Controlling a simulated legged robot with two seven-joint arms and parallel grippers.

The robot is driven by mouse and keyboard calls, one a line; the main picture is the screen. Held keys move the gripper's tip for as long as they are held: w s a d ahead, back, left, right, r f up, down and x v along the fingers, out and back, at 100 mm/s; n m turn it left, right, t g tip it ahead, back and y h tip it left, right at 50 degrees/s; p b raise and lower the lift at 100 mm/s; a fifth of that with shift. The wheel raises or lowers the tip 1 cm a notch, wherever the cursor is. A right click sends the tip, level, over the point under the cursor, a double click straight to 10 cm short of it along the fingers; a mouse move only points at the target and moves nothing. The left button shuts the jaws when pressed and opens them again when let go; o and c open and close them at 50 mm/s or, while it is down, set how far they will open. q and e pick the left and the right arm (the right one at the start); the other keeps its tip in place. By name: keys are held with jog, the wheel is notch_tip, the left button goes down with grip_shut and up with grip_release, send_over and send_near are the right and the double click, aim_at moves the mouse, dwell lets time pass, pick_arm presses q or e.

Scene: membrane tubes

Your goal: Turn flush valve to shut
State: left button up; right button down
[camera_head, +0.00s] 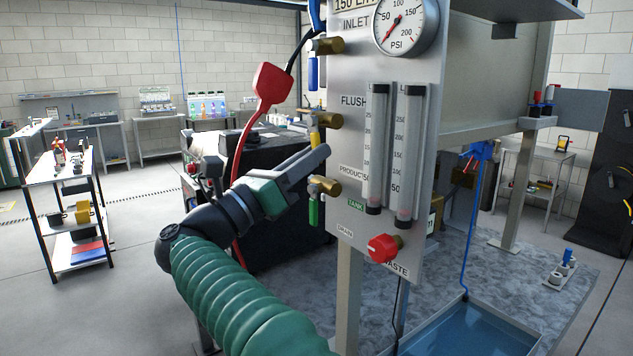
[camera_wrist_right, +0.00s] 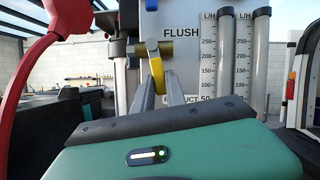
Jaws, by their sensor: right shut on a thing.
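The flush valve is a brass body (camera_head: 329,121) on the grey panel beside the FLUSH label, with a yellow lever (camera_head: 314,136). In the right wrist view the brass body (camera_wrist_right: 139,48) shows behind the yellow lever (camera_wrist_right: 155,66), which points down and tilts slightly. My right gripper (camera_head: 320,153) reaches up from the lower left with its fingertips at the lever. In the wrist view its two fingers (camera_wrist_right: 158,84) are on the lever's lower part, which they partly hide. It is shut on the lever. My left gripper is not in view.
A blue-handled valve (camera_head: 326,46) is above and a green-handled valve (camera_head: 325,187) below. Flow tubes (camera_head: 408,150), a gauge (camera_head: 405,22) and a red knob (camera_head: 383,247) are on the panel. A red paddle-shaped thing (camera_head: 272,83) hangs left of the valves, close to my right arm.

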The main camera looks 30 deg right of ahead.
jog(key=m, duration=0.1)
jog(key=w+m+g, duration=0.1)
jog(key=m, duration=0.1)
jog(key=shift+w+a+f+g+b, duration=0.1)
jog(key=shift+w+f+g+b, duration=0.1)
jog(key=shift+g+b, duration=0.15)
jog(key=shift+r+m, duration=0.1)
jog(key=shift+m, duration=0.3)
jog(key=c, duration=1.7)
grip_release()
jog(key=o, duration=0.3)
jog(key=shift+a, duration=0.15)
jog(key=shift+o, duration=0.2)
jog(key=v, duration=1.7)
jog(key=shift+w, duration=0.15)
